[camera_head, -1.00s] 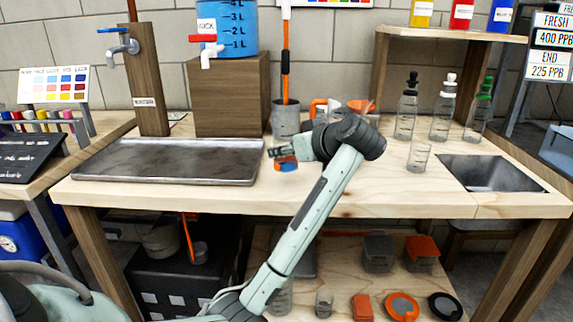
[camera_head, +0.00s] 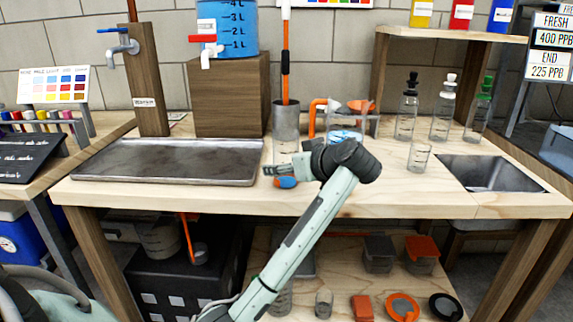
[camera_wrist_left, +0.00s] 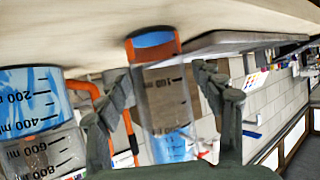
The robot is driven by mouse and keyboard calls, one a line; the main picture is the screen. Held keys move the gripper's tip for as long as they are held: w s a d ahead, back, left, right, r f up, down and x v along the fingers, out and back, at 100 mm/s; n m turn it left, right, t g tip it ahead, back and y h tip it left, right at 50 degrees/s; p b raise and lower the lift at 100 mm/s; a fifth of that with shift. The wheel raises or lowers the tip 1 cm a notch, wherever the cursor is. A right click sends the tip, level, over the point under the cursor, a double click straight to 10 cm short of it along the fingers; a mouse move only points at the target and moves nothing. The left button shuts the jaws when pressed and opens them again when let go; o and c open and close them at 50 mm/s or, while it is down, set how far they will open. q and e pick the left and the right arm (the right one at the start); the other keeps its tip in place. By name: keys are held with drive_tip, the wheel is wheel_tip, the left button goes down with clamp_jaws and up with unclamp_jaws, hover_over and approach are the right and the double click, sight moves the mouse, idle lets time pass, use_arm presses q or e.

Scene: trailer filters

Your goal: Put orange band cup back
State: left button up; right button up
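The orange band cup is a clear, graduated cup with an orange band and blue at its base (camera_head: 286,183). It is low over the front middle of the wooden bench, right of the metal tray. In the left wrist view, which is upside down, the cup (camera_wrist_left: 160,85) stands between the two fingers, its banded base close to the bench top. I cannot tell whether it touches. My left gripper (camera_head: 272,170) is closed around the cup's sides; it also shows in the left wrist view (camera_wrist_left: 163,82). My right gripper is not in view.
A metal tray (camera_head: 165,175) lies to the left. A grey container (camera_head: 286,118) with an orange-handled rod stands behind. A beaker with blue liquid (camera_head: 345,136) stands behind the arm.

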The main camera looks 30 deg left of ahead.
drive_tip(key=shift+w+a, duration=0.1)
use_arm(q)
drive_tip(key=shift+d+r, duration=0.15)
drive_tip(key=shift+r, duration=0.05)
drive_tip(key=v, duration=1.1)
drive_tip(key=shift+s+d+p, duration=0.25)
drive_tip(key=shift+d+p, duration=0.05)
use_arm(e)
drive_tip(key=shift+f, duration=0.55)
